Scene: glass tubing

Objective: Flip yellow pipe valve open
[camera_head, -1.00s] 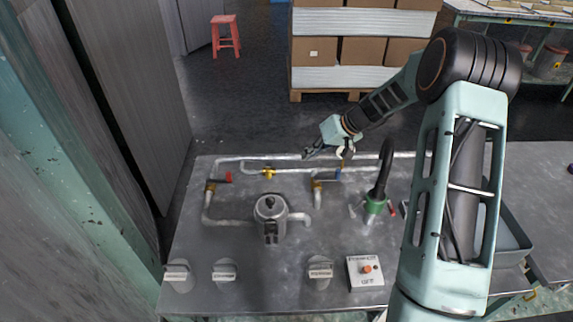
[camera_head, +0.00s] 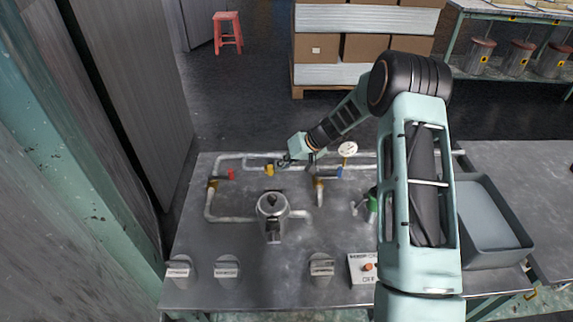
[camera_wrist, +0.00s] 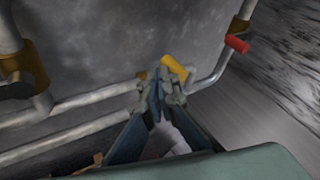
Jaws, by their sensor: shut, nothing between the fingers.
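The yellow valve (camera_head: 270,169) sits on the horizontal pipe at the back of the grey bench. In the wrist view its yellow handle (camera_wrist: 175,67) shows just beyond my fingertips, angled across the pipe. My gripper (camera_head: 284,161) is shut and empty, close to the right side of the yellow valve in the head view. In the wrist view the fingertips of my gripper (camera_wrist: 166,88) overlap the lower part of the valve and hide some of it. I cannot tell whether they touch the handle.
A red-handled valve (camera_head: 231,174) stands to the left and a blue-handled valve (camera_head: 339,172) to the right. A white round gauge (camera_head: 347,149) rises behind the pipes. A metal pot-like fitting (camera_head: 272,206) stands in front. A grey tray (camera_head: 510,245) lies at right.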

